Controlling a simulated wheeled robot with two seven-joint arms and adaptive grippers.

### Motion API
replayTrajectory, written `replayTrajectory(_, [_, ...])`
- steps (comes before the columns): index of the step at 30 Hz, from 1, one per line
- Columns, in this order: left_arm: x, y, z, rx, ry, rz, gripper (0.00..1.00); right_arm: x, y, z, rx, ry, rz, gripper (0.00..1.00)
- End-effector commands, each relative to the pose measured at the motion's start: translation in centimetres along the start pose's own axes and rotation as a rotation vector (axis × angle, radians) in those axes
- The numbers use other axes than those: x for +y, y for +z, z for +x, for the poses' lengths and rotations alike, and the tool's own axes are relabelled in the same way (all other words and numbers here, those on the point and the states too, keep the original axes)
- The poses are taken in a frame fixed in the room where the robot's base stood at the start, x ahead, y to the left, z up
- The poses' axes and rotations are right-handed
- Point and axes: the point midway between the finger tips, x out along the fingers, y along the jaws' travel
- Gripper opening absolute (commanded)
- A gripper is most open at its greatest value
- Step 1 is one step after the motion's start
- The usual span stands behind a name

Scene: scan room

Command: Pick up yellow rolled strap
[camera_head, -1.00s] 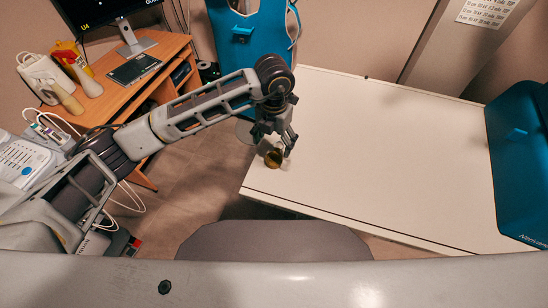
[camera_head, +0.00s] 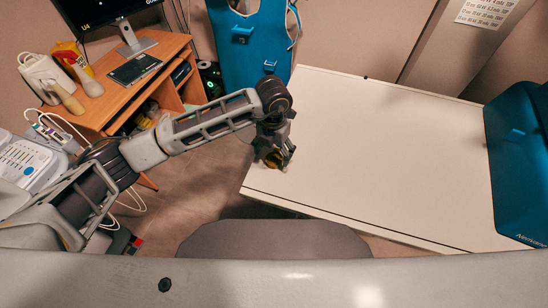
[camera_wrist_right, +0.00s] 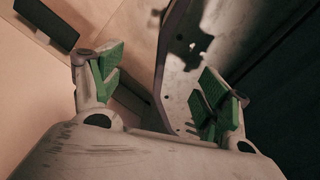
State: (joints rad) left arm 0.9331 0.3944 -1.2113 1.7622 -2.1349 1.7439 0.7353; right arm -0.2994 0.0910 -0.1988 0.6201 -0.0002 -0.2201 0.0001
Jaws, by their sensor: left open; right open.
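The yellow rolled strap (camera_head: 272,161) is on the white table near its left front corner, mostly hidden behind my left gripper. My left gripper (camera_head: 281,162) reaches down over the strap with its fingers around or just beside it; I cannot tell whether they touch it. My right gripper (camera_wrist_right: 157,98) shows only in the right wrist view, with its green-padded fingers wide apart and nothing between them.
The white table (camera_head: 390,150) is mostly bare. A blue chair-like piece (camera_head: 520,165) stands at its right end and another blue panel (camera_head: 250,50) behind its left end. A wooden desk (camera_head: 150,75) with a monitor (camera_head: 105,12) stands at the left.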

Motion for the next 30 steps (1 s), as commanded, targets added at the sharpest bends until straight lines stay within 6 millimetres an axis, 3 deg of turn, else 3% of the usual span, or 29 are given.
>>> replayTrajectory(10, [0.0, -0.1, 3.1, 0.000, -0.001, 0.000, 0.79, -1.1, -0.3, -0.8, 0.002, -0.011, 0.005, 0.76])
replayTrajectory(16, [0.0, -0.1, 3.3, 0.000, 0.000, 0.000, 0.79, -2.0, -0.5, -0.8, 0.004, -0.020, 0.007, 0.76])
replayTrajectory(25, [0.0, -0.1, 3.3, 0.000, 0.000, 0.000, 0.79, -1.3, -0.3, -0.8, 0.002, -0.013, 0.003, 0.76])
replayTrajectory(30, [0.0, -0.1, 3.3, 0.000, 0.000, 0.001, 0.59, -0.8, -0.2, -0.8, 0.001, -0.009, 0.002, 0.76])
